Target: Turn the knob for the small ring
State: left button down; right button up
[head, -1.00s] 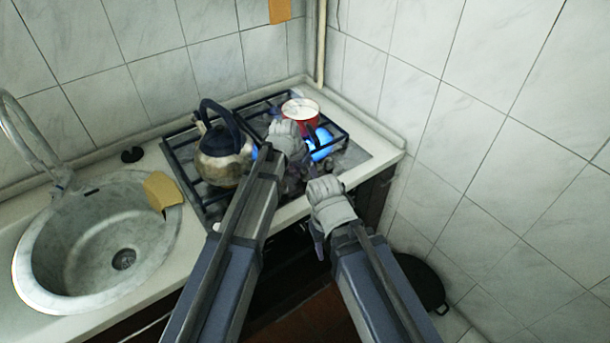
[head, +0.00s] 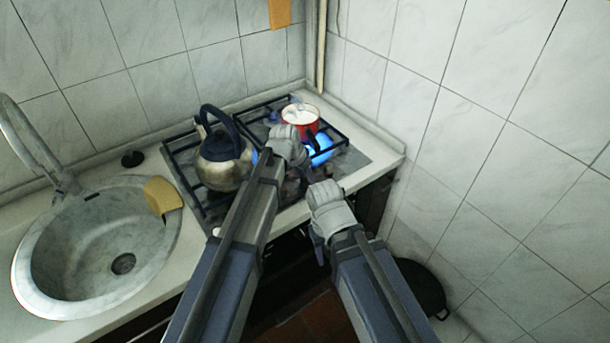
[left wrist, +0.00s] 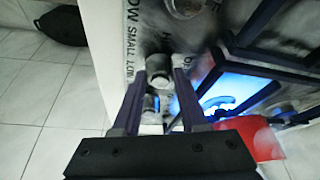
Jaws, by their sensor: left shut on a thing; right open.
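The stove (head: 349,160) has its control strip along the front edge. In the left wrist view, my left gripper (left wrist: 162,74) is shut on a round metallic knob (left wrist: 158,66), with a finger on each side. Printed letters including "SMALL" and "LOW" run along the strip beside it. In the head view my left gripper (head: 292,176) reaches down to the stove's front; its fingertips and the knob are mostly hidden. My right gripper (head: 318,248) is open and empty in front of the counter edge. A blue flame (head: 318,150) burns by the red pot (head: 301,122).
Another knob (left wrist: 185,7) is close to the held one. A kettle (head: 222,165) stands on the left of the stove. The sink (head: 50,257) with a yellow sponge (head: 162,195) is farther left. A tiled wall (head: 480,150) bounds the right; a dark pan (head: 424,290) is low beside it.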

pick_arm(q)
jog(key=m, duration=0.2)
jog(key=m+g, duration=0.1)
jog(key=m, duration=0.1)
jog(key=m+h, duration=0.1)
jog(key=m, duration=0.1)
jog(key=shift+w+a+g, duration=0.15)
jog(key=shift+w+g, duration=0.1)
jog(key=shift+g, duration=0.15)
jog(key=m+g, duration=0.1)
jog(key=m, duration=0.2)
jog(key=m+g, duration=0.1)
jog(key=m, duration=0.2)
jog(key=shift+w+h, duration=0.1)
jog(key=shift+h, duration=0.2)
jog(key=shift+m+g, duration=0.3)
jog(key=shift+c, duration=2.2)
grip_release()
